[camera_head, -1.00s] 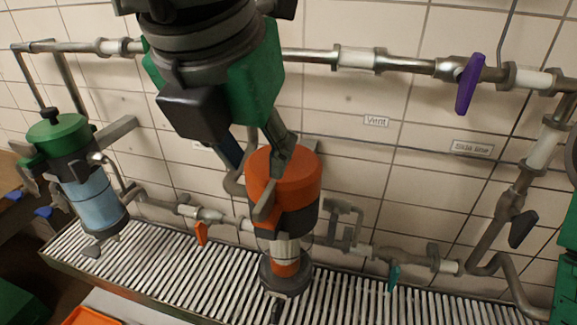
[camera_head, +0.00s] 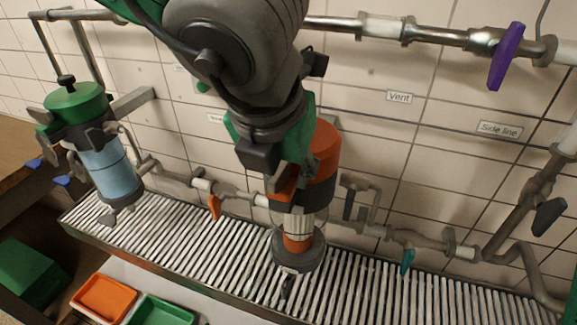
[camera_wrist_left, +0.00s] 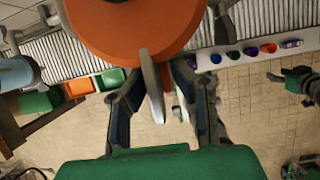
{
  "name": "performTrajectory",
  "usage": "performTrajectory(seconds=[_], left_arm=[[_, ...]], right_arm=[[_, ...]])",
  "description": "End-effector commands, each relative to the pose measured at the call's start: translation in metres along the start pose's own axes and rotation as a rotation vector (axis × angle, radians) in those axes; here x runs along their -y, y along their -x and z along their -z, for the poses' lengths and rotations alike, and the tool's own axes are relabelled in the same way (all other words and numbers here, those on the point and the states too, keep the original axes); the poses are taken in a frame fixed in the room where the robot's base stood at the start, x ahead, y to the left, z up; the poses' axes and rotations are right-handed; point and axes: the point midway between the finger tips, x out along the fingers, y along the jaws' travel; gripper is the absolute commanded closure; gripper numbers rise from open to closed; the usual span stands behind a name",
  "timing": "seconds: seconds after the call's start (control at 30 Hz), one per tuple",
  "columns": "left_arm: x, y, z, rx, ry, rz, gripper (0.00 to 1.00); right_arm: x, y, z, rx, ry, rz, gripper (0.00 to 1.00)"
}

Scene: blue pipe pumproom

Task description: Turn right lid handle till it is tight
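The right vessel's orange lid (camera_head: 325,150) sits on the vessel over the grate, partly hidden behind my left gripper (camera_head: 287,185). In the left wrist view the orange lid (camera_wrist_left: 135,25) fills the top middle, and its grey lid handle (camera_wrist_left: 152,85) sticks out toward me. The open fingers of my left gripper (camera_wrist_left: 157,78) stand on either side of the handle, with visible gaps. I cannot tell whether either finger touches it. In the head view the handle and most of the fingers are hidden.
A green-lidded vessel (camera_head: 77,103) stands at the left. Pipes with a purple valve handle (camera_head: 506,56), an orange one (camera_head: 215,207) and a teal one (camera_head: 407,262) run along the tiled wall. Orange (camera_head: 103,297) and green trays lie in front of the grate (camera_head: 180,240).

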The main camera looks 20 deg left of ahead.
Motion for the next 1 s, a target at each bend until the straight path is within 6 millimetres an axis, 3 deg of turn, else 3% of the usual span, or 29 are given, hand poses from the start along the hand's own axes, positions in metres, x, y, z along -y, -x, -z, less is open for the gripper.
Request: performTrajectory(seconds=[0.3, 0.7, 1.0], left_arm=[[-0.001, 0.002, 0.000, -0.001, -0.015, 0.005, 1.00], [0.000, 0.004, -0.001, -0.002, -0.330, 0.137, 1.00], [0.000, 0.001, 0.000, 0.002, -0.364, 0.150, 1.00]], right_arm=[[0.000, 0.003, 0.000, 0.000, 0.000, 0.000, 0.60], [0.000, 0.049, 0.003, -0.001, 0.000, 0.000, 0.60], [0.000, 0.050, 0.003, 0.000, 0.000, 0.000, 0.60]])
